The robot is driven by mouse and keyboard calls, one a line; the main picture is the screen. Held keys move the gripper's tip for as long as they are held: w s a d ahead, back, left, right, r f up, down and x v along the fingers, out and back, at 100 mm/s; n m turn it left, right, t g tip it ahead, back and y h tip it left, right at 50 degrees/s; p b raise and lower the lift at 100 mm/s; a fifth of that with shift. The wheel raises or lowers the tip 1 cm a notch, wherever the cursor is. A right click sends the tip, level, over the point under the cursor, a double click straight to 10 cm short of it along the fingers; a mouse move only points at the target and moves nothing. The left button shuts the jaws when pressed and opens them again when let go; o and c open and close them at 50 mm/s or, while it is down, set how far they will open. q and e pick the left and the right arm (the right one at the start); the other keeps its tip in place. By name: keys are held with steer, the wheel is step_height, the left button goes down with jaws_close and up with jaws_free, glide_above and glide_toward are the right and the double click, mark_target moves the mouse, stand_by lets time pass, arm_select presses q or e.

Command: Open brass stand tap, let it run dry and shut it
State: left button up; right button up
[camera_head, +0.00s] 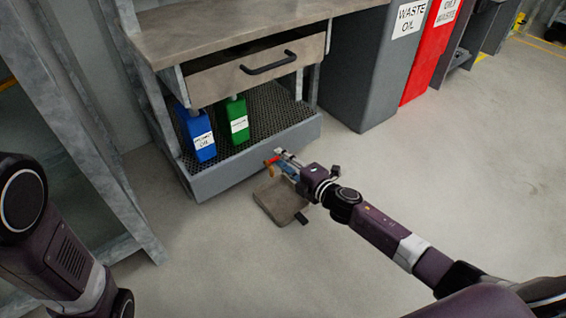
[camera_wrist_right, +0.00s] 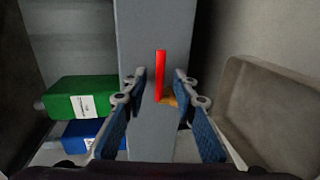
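The tap has a red lever (camera_head: 271,160) and a small brass body. It sits at the front face of the grey stand's tray (camera_head: 225,171). In the right wrist view the red lever (camera_wrist_right: 160,73) points straight up the picture, with the brass part (camera_wrist_right: 170,100) at its lower end. My right gripper (camera_head: 283,160) is at the tap. In its wrist view the two blue-padded fingers (camera_wrist_right: 159,84) are apart, one on each side of the lever, with gaps showing. No liquid is visible. My left gripper is out of view; only its arm shows.
A brown-grey open container (camera_head: 282,201) stands on the floor below the tap. A blue bottle (camera_head: 197,135) and a green bottle (camera_head: 235,121) stand on the mesh tray. A drawer (camera_head: 255,70) is above. Waste bins (camera_head: 352,70) stand to the right. The floor at right is clear.

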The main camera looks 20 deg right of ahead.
jaws_close()
stand_by(0.5)
